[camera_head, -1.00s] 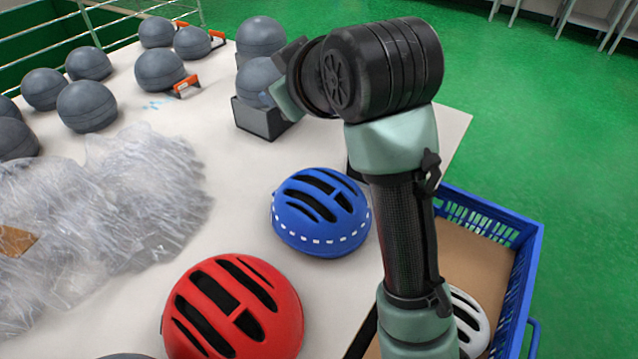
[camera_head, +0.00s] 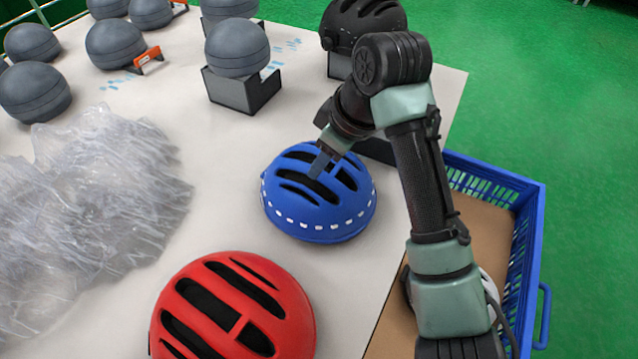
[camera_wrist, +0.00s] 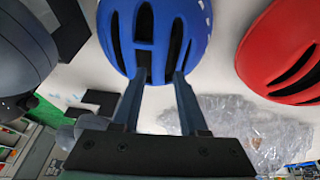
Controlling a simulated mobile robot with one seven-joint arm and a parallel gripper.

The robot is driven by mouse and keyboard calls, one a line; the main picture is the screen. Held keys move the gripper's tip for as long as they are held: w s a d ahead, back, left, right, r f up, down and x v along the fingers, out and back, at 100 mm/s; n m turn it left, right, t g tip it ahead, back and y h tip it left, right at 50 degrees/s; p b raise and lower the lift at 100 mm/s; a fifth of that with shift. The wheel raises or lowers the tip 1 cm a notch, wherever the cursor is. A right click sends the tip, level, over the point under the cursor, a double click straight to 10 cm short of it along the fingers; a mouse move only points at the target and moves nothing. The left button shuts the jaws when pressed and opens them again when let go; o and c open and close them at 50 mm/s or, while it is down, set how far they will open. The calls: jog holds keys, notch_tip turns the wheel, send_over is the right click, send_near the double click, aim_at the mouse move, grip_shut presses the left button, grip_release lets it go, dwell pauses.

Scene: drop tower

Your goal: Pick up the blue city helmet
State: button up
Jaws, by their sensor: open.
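The blue city helmet (camera_head: 318,207) sits on the white table, with black vents on top and a dashed white band along its lower edge. My gripper (camera_head: 322,163) is at the helmet's top, on its far right side, pointing down at the vents. In the wrist view the blue helmet (camera_wrist: 154,40) fills the top middle. The two fingers of my gripper (camera_wrist: 158,78) are apart, with their tips at the helmet's vented shell. Whether the tips touch the shell or enter a vent I cannot tell. Nothing is held.
A red helmet (camera_head: 235,312) stands in front, to the left. Crumpled clear plastic (camera_head: 85,205) lies at left. Grey domes (camera_head: 237,48) and a black helmet (camera_head: 362,22) stand behind. A blue crate (camera_head: 530,270) is at right, partly hidden by my arm.

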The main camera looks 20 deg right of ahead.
aim_at(316, 180)
jog(key=x, duration=0.4)
jog(key=shift+w+f, duration=0.25)
jog(key=shift+f, duration=0.05)
grip_shut()
jog(key=shift+r, duration=0.1)
dwell(1.0)
